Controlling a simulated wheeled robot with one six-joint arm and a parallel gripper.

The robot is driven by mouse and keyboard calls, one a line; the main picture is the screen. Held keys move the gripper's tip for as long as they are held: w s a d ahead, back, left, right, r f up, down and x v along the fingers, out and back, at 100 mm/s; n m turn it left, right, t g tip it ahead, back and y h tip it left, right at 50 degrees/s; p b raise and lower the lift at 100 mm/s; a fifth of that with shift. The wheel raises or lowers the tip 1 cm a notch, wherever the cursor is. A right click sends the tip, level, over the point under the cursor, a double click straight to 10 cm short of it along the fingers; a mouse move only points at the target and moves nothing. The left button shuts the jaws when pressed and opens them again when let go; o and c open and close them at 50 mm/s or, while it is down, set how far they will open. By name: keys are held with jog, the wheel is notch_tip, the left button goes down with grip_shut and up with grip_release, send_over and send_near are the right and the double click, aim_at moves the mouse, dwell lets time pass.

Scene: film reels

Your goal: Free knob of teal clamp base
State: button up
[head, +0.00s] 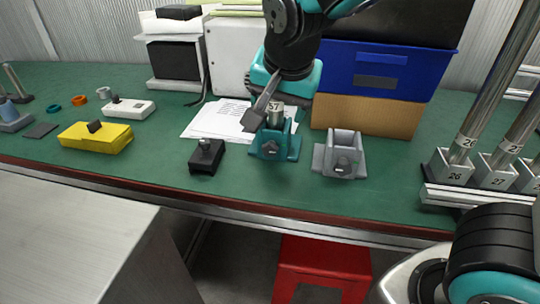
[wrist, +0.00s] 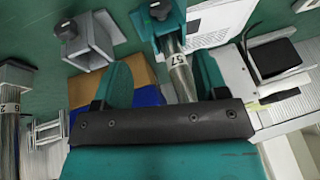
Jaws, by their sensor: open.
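The teal clamp base (head: 288,150) stands on the green bench, with a dark knob (head: 270,147) on its front. A metal tube (head: 276,112) with a printed number label stands upright in it.
A grey clamp base (head: 340,155) stands empty to the right, and a black knobbed block (head: 206,157) lies to the left. A cardboard box (head: 368,117) and blue bin (head: 380,70) stand behind. Numbered tube holders (head: 452,170) are at right. A yellow block (head: 95,138) lies left.

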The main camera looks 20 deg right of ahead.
aim_at(270, 148)
jog(key=b+x, duration=0.3)
jog(key=x, duration=1.3)
jog(key=shift+f, duration=0.1)
jog(key=c, duration=0.9)
